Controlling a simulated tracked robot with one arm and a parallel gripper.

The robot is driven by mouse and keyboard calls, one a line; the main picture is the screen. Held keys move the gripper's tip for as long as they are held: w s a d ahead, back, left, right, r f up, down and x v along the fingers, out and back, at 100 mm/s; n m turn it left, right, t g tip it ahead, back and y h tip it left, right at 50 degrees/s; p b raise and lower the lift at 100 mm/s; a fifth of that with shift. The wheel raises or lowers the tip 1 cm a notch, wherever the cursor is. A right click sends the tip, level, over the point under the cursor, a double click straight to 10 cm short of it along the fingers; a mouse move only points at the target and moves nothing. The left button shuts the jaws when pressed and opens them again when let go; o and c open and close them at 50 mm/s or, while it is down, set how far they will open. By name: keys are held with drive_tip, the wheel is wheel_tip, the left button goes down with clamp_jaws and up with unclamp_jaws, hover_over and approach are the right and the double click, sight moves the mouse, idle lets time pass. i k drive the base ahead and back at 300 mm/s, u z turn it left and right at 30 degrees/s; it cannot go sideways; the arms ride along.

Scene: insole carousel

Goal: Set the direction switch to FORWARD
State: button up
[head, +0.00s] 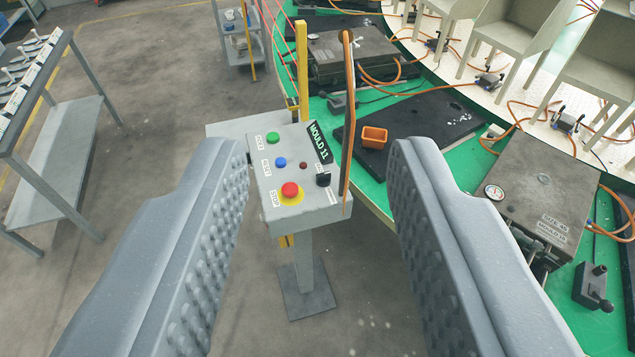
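A grey control box (291,218) stands on a post between and beyond my gripper's fingers. It carries a green button (273,138), a blue button (281,162), a small dark red lamp or button (304,165) and a red stop button (290,190) on a yellow ring. A black rotary knob (323,179) sits at the box's right side; I take it for the direction switch. Its labels are partly hidden and too small to read, so its setting cannot be told. My gripper (320,150) is wide open and empty, its studded fingers apart from the box.
A grey rack (60,140) stands left; floor between is clear.

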sight(323, 180)
drive_tip(key=u, duration=0.65)
drive_tip(key=i, duration=1.5)
drive_tip(key=z, duration=0.25)
